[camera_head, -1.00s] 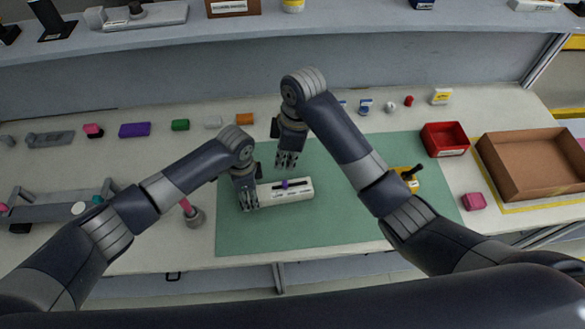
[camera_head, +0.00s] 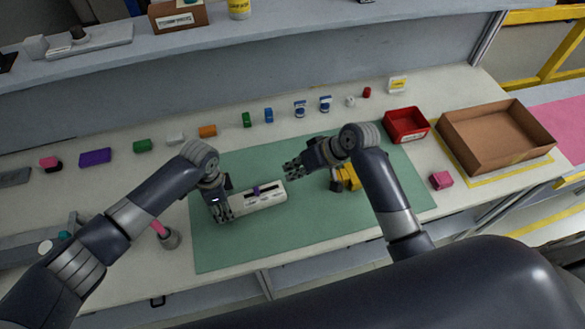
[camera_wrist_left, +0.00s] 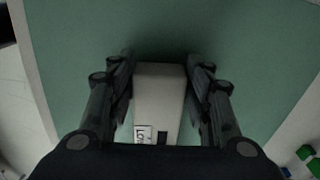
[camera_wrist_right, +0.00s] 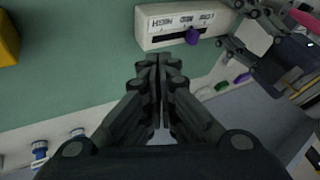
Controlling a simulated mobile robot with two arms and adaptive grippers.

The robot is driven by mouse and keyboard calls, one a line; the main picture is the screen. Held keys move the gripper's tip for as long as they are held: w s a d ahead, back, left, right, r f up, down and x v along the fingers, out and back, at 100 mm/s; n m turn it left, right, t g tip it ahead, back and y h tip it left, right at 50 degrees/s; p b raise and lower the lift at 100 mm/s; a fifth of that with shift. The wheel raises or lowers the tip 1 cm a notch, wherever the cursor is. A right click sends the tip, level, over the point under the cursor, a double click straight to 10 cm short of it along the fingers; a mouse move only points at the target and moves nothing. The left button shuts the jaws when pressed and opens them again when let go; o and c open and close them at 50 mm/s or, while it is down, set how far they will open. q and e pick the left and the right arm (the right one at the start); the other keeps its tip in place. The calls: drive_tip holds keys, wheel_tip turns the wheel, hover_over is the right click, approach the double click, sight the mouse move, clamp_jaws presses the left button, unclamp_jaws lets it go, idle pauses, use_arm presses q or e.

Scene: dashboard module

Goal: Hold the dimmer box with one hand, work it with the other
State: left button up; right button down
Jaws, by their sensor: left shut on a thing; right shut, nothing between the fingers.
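The dimmer box (camera_head: 266,199) is a white block with a dark slot and a purple slider knob (camera_head: 256,190). It lies on the green mat (camera_head: 300,225). My left gripper (camera_head: 222,212) is shut on the box's left end; the left wrist view shows the box (camera_wrist_left: 160,95) between the two fingers. My right gripper (camera_head: 290,170) is shut and empty, above the mat, to the right of and apart from the box.
A yellow device (camera_head: 347,178) stands partly hidden behind my right arm. A red bin (camera_head: 406,126) and a brown box (camera_head: 495,135) stand at the right. Several small coloured blocks line the back of the table. The mat's front part is clear.

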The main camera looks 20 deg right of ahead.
sight(255, 189)
drive_tip(key=x, duration=0.6)
drive_tip(key=shift+a+f, duration=0.15)
drive_tip(key=shift+s+a, duration=0.1)
drive_tip(key=shift+a, duration=1.85)
drive_tip(key=shift+s+a, duration=0.1)
drive_tip(key=shift+a, duration=0.8)
drive_tip(key=shift+s+a, duration=0.15)
drive_tip(key=shift+a, duration=0.75)
